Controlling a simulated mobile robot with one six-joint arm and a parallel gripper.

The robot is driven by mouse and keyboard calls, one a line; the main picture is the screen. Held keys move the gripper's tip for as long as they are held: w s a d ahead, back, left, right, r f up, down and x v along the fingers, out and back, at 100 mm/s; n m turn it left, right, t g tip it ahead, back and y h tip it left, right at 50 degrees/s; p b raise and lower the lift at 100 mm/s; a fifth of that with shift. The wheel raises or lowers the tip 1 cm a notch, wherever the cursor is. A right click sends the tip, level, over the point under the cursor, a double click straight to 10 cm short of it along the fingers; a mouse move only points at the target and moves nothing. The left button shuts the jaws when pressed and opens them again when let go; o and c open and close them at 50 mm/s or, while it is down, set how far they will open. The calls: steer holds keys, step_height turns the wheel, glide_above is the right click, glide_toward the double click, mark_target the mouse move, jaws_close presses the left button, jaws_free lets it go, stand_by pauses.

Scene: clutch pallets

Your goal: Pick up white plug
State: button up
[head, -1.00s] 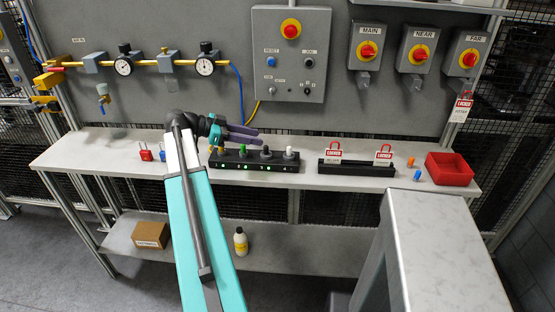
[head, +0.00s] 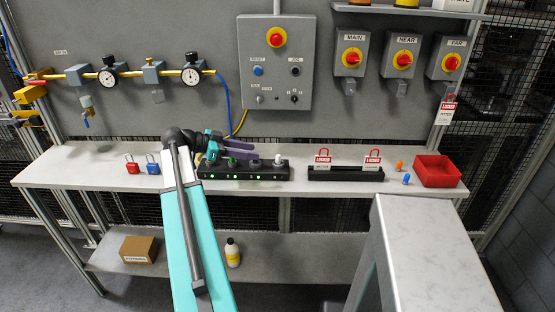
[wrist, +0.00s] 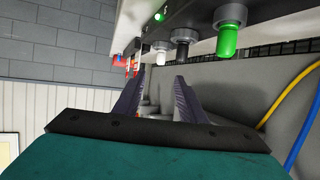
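The white plug (head: 281,161) stands in the right end of a black socket strip (head: 245,174) on the bench. In the wrist view the white plug (wrist: 160,55) shows beyond the fingertips, in line with the gap between them. My gripper (head: 255,150) has dark purple fingers and reaches in from the left, level with the plugs. In the wrist view my gripper (wrist: 155,85) is open and empty, and its tips are apart from the white plug. A green plug (wrist: 229,38) and a dark plug (wrist: 182,45) stand nearer the camera.
Right of the strip, a black rack (head: 345,180) holds red padlocks with tags. A red bin (head: 437,171) and small orange and blue plugs lie further right. Red (head: 132,165) and blue (head: 152,165) padlocks stand at left. A control panel (head: 277,65) hangs behind.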

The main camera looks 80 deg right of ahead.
mark_target(277, 156)
steer(key=shift+p+x, duration=0.5)
steer(key=shift+x, duration=2.05)
steer(key=shift+p+x, duration=0.65)
steer(key=shift+x, duration=0.2)
steer(key=shift+p+x, duration=0.65)
steer(key=shift+x, duration=1.1)
jaws_close()
